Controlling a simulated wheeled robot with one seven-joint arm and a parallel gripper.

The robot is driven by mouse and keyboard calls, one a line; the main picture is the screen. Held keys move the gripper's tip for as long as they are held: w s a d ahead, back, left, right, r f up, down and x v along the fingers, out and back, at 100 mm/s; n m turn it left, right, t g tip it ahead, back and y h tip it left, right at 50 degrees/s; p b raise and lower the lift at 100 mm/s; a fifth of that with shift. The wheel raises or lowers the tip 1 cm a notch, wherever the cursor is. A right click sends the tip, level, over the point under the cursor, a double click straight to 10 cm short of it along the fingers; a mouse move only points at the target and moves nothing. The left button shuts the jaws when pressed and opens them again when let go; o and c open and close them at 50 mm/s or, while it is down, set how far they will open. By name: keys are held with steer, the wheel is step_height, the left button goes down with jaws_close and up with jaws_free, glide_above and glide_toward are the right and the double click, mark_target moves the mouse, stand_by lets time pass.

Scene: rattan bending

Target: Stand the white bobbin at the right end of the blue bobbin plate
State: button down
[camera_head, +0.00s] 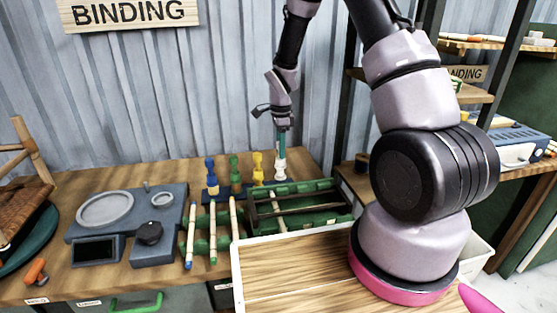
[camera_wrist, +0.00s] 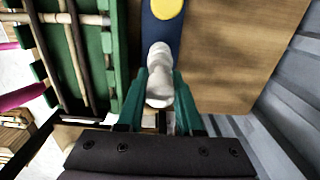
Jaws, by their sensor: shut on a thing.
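The white bobbin (camera_head: 280,167) is upright, held between the teal fingers of my gripper (camera_head: 281,143). The wrist view shows the white bobbin (camera_wrist: 159,78) between both fingers of my gripper (camera_wrist: 160,88). The blue bobbin plate (camera_head: 222,190) lies on the table, carrying a blue, a green and a yellow bobbin (camera_head: 257,165) from left to right. The white bobbin is just right of the yellow one. In the wrist view the blue plate (camera_wrist: 160,36) runs up to the white bobbin, which hides its near end. I cannot tell whether the bobbin's base touches the plate.
A green rack (camera_head: 300,215) with dark rods stands close in front of the white bobbin. Another green rack with pale sticks (camera_head: 211,235) is left of it. A grey scale-like device (camera_head: 125,225) sits farther left. The table behind the plate is clear up to the corrugated wall.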

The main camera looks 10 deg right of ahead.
mark_target(280, 165)
steer(key=shift+f, duration=1.85)
steer(key=c, duration=0.6)
jaws_free()
steer(key=shift+o, duration=0.2)
